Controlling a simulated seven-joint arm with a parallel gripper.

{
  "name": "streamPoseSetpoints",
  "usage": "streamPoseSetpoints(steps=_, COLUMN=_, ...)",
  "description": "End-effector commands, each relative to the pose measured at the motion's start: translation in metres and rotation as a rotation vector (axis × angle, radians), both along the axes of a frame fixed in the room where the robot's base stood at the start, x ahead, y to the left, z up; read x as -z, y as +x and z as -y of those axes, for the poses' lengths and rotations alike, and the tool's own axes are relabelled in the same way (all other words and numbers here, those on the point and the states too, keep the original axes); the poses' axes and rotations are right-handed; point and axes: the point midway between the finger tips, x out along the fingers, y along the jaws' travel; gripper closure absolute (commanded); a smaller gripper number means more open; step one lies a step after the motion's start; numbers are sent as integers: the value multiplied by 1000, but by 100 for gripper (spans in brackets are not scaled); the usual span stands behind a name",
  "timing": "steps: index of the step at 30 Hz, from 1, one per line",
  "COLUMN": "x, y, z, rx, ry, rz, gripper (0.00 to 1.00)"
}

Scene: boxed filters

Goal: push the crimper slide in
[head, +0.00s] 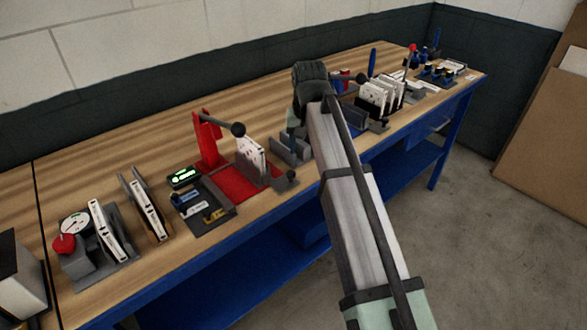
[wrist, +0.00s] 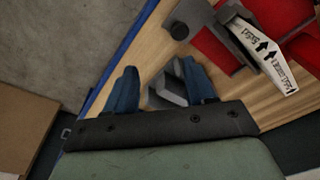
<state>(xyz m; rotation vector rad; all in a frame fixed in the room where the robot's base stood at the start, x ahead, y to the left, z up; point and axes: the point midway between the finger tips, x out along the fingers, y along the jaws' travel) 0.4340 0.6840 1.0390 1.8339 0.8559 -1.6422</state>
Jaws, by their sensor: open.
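The crimper (head: 208,142) is a red press with a lever ending in a dark ball, on a red base left of my gripper in the head view. Its grey slide (head: 284,181) sticks out towards the bench's front edge and shows at the top of the wrist view (wrist: 190,18). A white filter with printed arrows (head: 250,158) stands upright at the crimper, also in the wrist view (wrist: 262,45). My gripper (wrist: 160,88) is open, its blue fingers apart and away from the slide. In the head view its fingertips are hidden by the arm.
A grey holder (head: 290,150) stands right of the crimper, and a grey block (wrist: 168,92) shows between my fingers, apparently below them. A dark tray with small tools (head: 203,207) lies left of the crimper. Several white filters in a rack (head: 378,97) stand to the right.

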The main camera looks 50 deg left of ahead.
Motion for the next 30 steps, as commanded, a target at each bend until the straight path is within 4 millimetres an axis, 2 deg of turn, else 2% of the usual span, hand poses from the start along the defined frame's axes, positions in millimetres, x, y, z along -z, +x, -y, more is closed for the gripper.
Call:
streamPoseSetpoints(steps=1, x=-17, y=-11, z=-15, rx=-19, ry=6, rz=3, gripper=46)
streamPoseSetpoints(steps=3, x=-36, y=-23, z=-27, rx=-31, ry=5, rz=2, gripper=46)
streamPoseSetpoints(steps=6, x=-57, y=-24, z=-35, rx=-15, ry=-17, rz=-13, gripper=46)
streamPoseSetpoints(steps=13, x=-56, y=-29, z=-22, rx=50, ry=-105, rz=-63, gripper=46)
streamPoseSetpoints(steps=20, x=-37, y=-29, z=-20, rx=65, ry=-108, rz=-66, gripper=46)
streamPoseSetpoints(steps=30, x=22, y=-29, z=-20, rx=64, ry=-108, rz=-66, gripper=46)
